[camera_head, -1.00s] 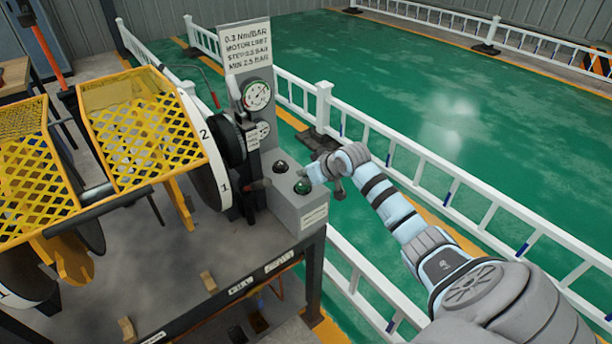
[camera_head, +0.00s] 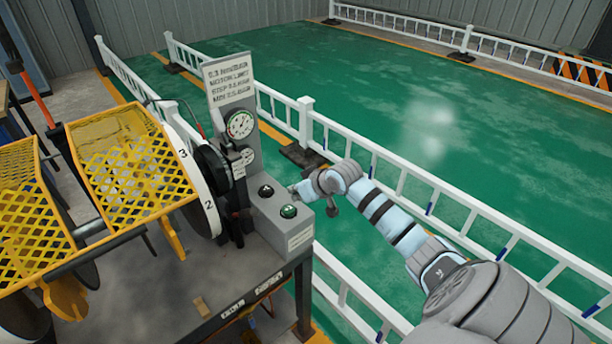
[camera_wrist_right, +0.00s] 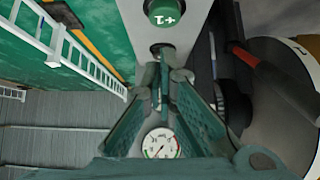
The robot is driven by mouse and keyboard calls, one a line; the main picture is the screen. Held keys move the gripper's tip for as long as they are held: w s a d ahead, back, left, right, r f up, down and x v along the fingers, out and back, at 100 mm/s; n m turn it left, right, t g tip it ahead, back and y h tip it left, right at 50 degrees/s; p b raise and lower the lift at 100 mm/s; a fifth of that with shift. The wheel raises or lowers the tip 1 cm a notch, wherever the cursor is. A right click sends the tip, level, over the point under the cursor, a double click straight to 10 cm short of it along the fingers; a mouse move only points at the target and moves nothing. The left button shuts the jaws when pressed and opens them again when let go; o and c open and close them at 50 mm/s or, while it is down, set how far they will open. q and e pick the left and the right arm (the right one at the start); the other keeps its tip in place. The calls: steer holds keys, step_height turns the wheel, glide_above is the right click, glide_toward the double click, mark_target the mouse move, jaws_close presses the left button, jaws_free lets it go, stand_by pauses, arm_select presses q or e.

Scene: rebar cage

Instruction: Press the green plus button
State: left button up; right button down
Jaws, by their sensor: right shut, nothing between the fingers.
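The green plus button (camera_head: 288,211) sits on top of a grey control box (camera_head: 290,238), at its front end. In the right wrist view the green button (camera_wrist_right: 165,12) is at the top, marked "+1". A dark button (camera_head: 266,191) sits behind it on the same box; it also shows in the wrist view (camera_wrist_right: 160,48), just beyond my fingertips. My right gripper (camera_head: 297,190) is shut and empty, to the right of the box and above its edge, apart from the green button. In the wrist view its closed fingers (camera_wrist_right: 163,60) point toward the buttons. My left gripper is not in view.
A grey panel with a text sign (camera_head: 229,82) and a gauge (camera_head: 240,125) stands behind the buttons. A numbered white wheel (camera_head: 203,195) and yellow mesh guards (camera_head: 130,180) are to the left. A white fence (camera_head: 375,160) runs behind my right arm.

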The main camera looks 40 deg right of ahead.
steer(key=v, duration=0.6)
steer(key=shift+s+f, duration=0.1)
steer(key=shift+s, duration=0.05)
stand_by(1.1)
